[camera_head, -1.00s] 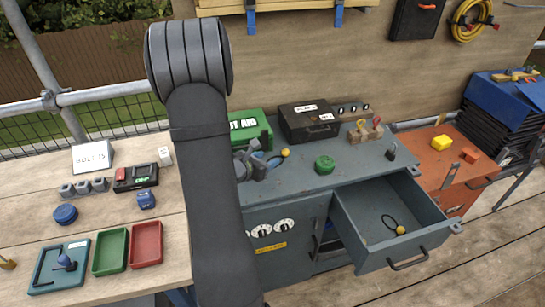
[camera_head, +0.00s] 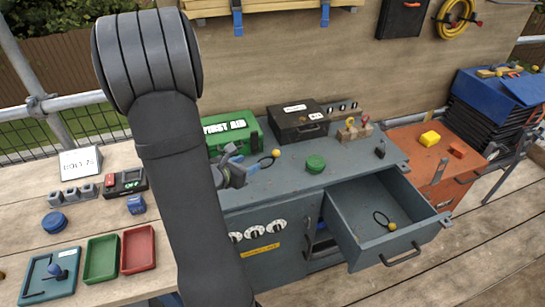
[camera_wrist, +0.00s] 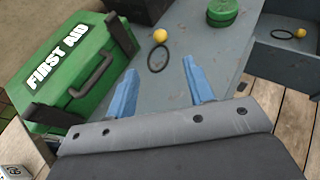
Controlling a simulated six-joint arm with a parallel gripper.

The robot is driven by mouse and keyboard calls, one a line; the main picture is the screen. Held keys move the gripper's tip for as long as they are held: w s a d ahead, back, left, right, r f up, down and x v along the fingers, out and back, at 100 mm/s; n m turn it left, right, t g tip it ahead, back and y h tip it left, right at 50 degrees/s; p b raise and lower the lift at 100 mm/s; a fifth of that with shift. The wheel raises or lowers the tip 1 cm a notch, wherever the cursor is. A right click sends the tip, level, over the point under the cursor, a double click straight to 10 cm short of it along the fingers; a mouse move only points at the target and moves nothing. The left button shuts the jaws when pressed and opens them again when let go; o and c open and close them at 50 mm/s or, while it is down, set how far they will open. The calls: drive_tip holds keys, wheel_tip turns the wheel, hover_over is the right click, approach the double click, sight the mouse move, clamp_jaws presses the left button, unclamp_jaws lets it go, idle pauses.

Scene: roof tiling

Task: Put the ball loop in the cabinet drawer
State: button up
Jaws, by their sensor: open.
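A ball loop, a yellow ball (camera_head: 276,153) on a dark ring, lies on the grey cabinet top beside the green first aid box. In the wrist view its ball (camera_wrist: 160,36) and ring (camera_wrist: 157,58) lie just beyond my fingertips, in line with the gap. My gripper (camera_head: 246,165) is open and empty, left of this loop; its blue fingers also show in the wrist view (camera_wrist: 160,68). A second ball loop (camera_head: 392,226) lies inside the cabinet drawer (camera_head: 352,228), which is pulled open at the right. It also shows in the wrist view (camera_wrist: 299,33).
The first aid box (camera_head: 230,133) stands close by my gripper. A black case (camera_head: 297,122) is behind, and a green round tin (camera_head: 316,163) sits right of the loop. The cabinet top between tin and drawer is mostly clear. Red and green trays (camera_head: 138,249) lie on the left bench.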

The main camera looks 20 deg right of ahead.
approach(275, 151)
drive_tip(key=shift+w+d+f, duration=0.1)
drive_tip(key=shift+w+d, duration=0.15)
drive_tip(key=shift+d, duration=0.2)
drive_tip(key=shift+w+d, duration=0.2)
drive_tip(key=shift+d, duration=0.25)
drive_tip(key=shift+x, duration=3)
drive_tip(key=shift+w+a+f, duration=0.1)
drive_tip(key=shift+a+f, duration=0.05)
drive_tip(key=shift+f, duration=0.05)
clamp_jaws()
